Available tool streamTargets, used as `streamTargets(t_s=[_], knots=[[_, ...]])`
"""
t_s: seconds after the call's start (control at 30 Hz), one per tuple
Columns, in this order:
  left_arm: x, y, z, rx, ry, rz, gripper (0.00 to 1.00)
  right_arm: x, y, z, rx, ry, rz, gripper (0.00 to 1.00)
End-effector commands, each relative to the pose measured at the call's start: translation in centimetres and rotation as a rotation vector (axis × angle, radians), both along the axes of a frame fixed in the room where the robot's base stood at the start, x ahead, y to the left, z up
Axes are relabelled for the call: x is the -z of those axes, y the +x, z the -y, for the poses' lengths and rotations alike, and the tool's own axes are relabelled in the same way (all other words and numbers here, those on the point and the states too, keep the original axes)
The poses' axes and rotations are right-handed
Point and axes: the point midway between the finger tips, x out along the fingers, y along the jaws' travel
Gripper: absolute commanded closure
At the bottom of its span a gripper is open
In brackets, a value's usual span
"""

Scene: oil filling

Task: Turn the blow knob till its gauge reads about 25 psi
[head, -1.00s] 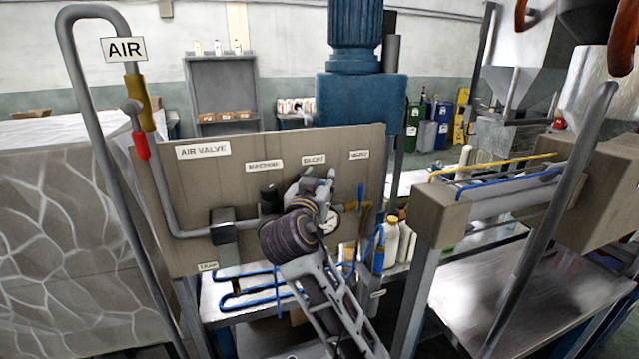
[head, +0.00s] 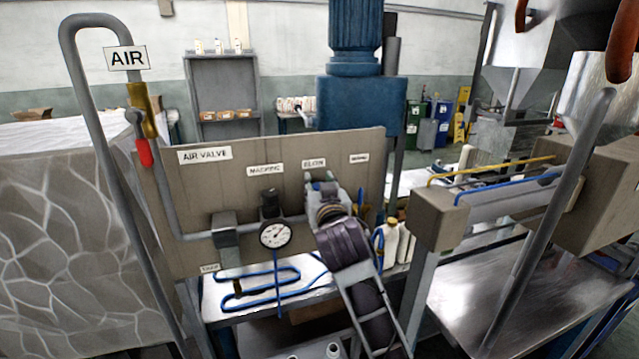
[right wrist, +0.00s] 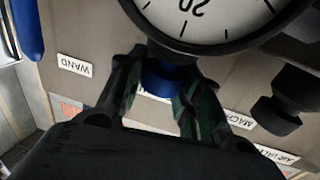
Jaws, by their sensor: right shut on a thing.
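The blow knob is blue (right wrist: 163,78) and sits between the two fingers of my right gripper (right wrist: 165,72) in the right wrist view. My right gripper (head: 324,188) is shut on it below the middle label (head: 314,163) of the panel. In the head view my gripper and arm hide the knob and its gauge. A white gauge face with a black rim (right wrist: 205,18) fills the top of the right wrist view, upside down and cut off. A "20" shows on it, but its needle is not in the picture. My left gripper is not in view.
The panel (head: 180,215) carries a pipe, a dark machine knob (head: 269,203) and another gauge (head: 275,234) just left of my right arm. Blue hose (head: 262,290) lies on the bench below. White bottles (head: 391,240) stand right of my arm.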

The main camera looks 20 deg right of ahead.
Motion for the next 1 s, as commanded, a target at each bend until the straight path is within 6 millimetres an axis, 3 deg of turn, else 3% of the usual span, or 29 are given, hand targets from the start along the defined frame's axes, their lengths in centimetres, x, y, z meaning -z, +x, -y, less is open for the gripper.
streamTargets(t_s=[0.6, 0.63, 0.7, 0.8, 1.0], knots=[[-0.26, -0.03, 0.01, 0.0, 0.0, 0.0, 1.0, -0.02, -0.02, 0.0, -0.028, 0.0, 0.001, 0.89], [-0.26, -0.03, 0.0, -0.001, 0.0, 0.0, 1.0, -0.02, -0.02, 0.0, -0.028, 0.0, 0.001, 0.62], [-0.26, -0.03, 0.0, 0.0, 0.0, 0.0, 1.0, -0.02, -0.02, 0.0, -0.028, 0.0, 0.001, 0.53], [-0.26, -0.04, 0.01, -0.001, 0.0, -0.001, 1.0, -0.02, -0.01, 0.01, -0.028, 0.0, 0.001, 0.42], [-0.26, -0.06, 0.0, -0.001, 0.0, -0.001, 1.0, 0.0, 0.0, 0.01, -0.028, 0.0, 0.0, 0.42]])
